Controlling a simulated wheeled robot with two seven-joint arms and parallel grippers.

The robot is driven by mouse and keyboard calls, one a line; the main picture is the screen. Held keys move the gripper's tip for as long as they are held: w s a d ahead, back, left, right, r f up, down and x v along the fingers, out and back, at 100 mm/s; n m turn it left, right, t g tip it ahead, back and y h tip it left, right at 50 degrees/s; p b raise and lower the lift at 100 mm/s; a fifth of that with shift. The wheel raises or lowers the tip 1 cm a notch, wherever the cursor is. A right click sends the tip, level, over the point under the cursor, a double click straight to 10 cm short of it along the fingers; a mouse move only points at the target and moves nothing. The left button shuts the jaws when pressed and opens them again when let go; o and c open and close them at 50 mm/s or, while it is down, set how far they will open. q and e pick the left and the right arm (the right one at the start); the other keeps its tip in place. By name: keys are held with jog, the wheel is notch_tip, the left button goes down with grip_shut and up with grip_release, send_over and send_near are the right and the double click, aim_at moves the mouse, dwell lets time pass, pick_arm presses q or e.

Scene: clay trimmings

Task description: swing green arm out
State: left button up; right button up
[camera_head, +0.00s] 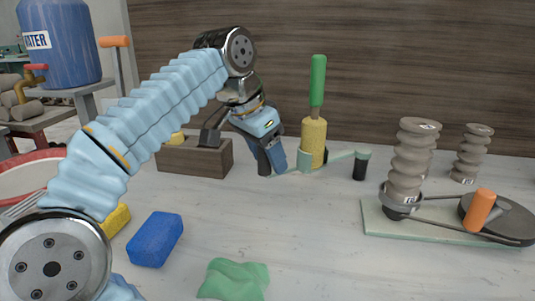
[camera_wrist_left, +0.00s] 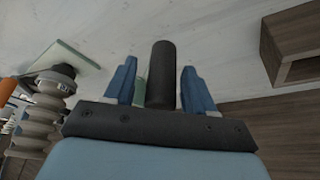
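The thin pale green arm (camera_head: 338,156) runs behind my left gripper's right side, past a green piece at the foot of the yellow post, to a green-capped black post (camera_head: 360,168). My left gripper (camera_head: 268,160) points down near the arm's left end. In the left wrist view, a black upright cylinder (camera_wrist_left: 161,72) stands between the two blue fingers (camera_wrist_left: 160,85), with narrow gaps on both sides. A small green part (camera_wrist_left: 140,92) shows beside it. The arm's left end is mostly hidden by the fingers in the head view. My right gripper is out of view.
The yellow post (camera_head: 313,140) with a green handle (camera_head: 318,82) rises just right. A belt-and-coil board (camera_head: 400,227) sits further right. A blue sponge (camera_head: 155,239) and green cloth (camera_head: 234,279) lie in front.

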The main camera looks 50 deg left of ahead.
pick_arm(q)
jog(key=v, duration=0.7)
jog(key=shift+r, duration=0.3)
jog(key=shift+s, duration=0.1)
